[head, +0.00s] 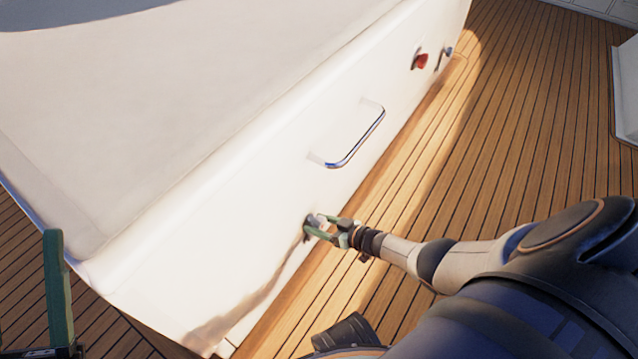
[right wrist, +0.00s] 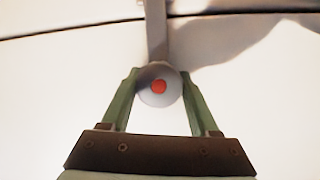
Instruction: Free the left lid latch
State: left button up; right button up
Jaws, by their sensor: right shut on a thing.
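The white hatch lid (head: 250,150) fills the left and middle of the head view. My right gripper (head: 315,227) is at the lower part of its front face, shut on the left lid latch (head: 310,221). In the right wrist view the latch (right wrist: 159,88) shows as a round grey knob with a red centre, with a grey bar running up from it. The green fingers of my right gripper (right wrist: 159,92) stand on both sides of the knob. Part of my left gripper (head: 57,290) shows at the lower left edge, away from the latch; its jaw opening cannot be made out.
A chrome handle (head: 357,140) stands out from the front face, right of the held latch. Farther right are a red knob (head: 420,61) and another small latch (head: 445,57). Bare wooden deck (head: 540,110) lies in front of the hatch.

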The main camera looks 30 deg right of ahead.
jog(key=c, duration=0.5)
jog(key=shift+n+t+h, duration=0.3)
jog(key=shift+n+h, duration=0.3)
jog(key=shift+n, duration=0.4)
jog(key=shift+d+n+t+h, duration=0.15)
jog(key=shift+n+t+h, duration=0.5)
jog(key=shift+n, duration=0.65)
jog(key=shift+h, duration=0.25)
jog(key=o, duration=1.3)
jog(key=shift+o, duration=0.2)
